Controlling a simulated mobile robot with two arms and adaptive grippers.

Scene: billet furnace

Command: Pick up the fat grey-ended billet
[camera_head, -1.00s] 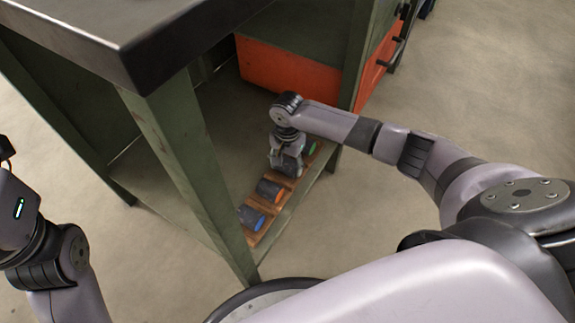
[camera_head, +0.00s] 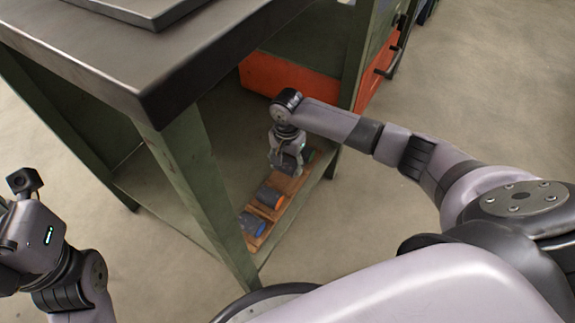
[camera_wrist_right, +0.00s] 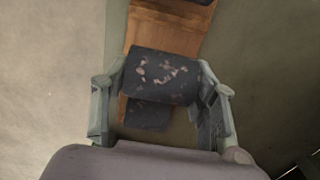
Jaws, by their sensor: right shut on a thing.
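My right gripper (camera_head: 286,165) is down at the lower shelf, shut on a dark, thick billet. In the right wrist view this billet (camera_wrist_right: 160,78) lies across between the two fingers, its dark side flecked with pale scale. Its end face does not show clearly, so I cannot tell its end colour. It hides part of the wooden board (camera_wrist_right: 165,30) behind it. Another dark billet (camera_wrist_right: 147,115) shows partly below it in that view. My left wrist shows at the left edge of the head view; its fingers are out of the picture.
On the wooden board (camera_head: 258,211) lie an orange-ended billet (camera_head: 270,197) and a blue-ended billet (camera_head: 252,224); a green-ended one (camera_head: 308,156) is beside my gripper. The green bench leg (camera_head: 205,205) and dark benchtop (camera_head: 150,70) stand close by. An orange panel (camera_head: 290,78) is behind.

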